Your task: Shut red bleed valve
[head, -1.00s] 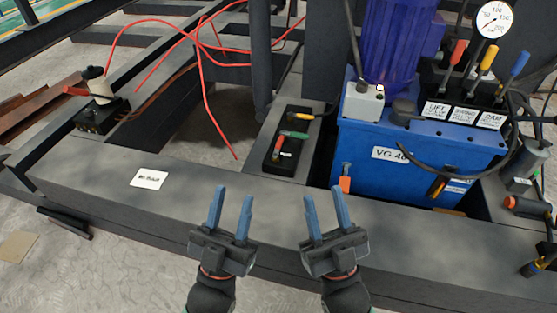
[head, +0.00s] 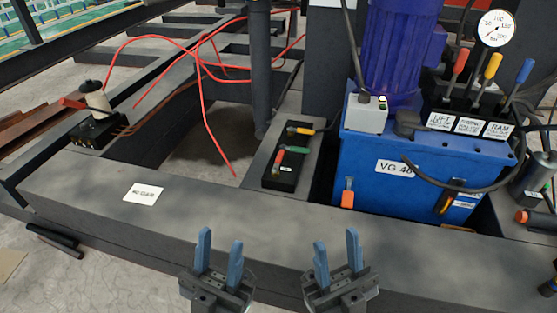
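A black valve block (head: 292,172) sits on the dark frame left of the blue tank. It carries a red handle (head: 279,159), a green handle (head: 296,149) and a yellow-orange handle (head: 302,131). My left gripper (head: 219,256) is open and empty, in front of the near beam. My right gripper (head: 336,257) is open and empty to its right. Both are well short of the valve block.
The blue tank (head: 375,190) bears a gauge (head: 495,28), several coloured levers and an orange handle (head: 347,193) on its front. Red hoses (head: 205,100) loop at upper left. The near beam (head: 230,200) lies between my grippers and the valves; its top is mostly clear.

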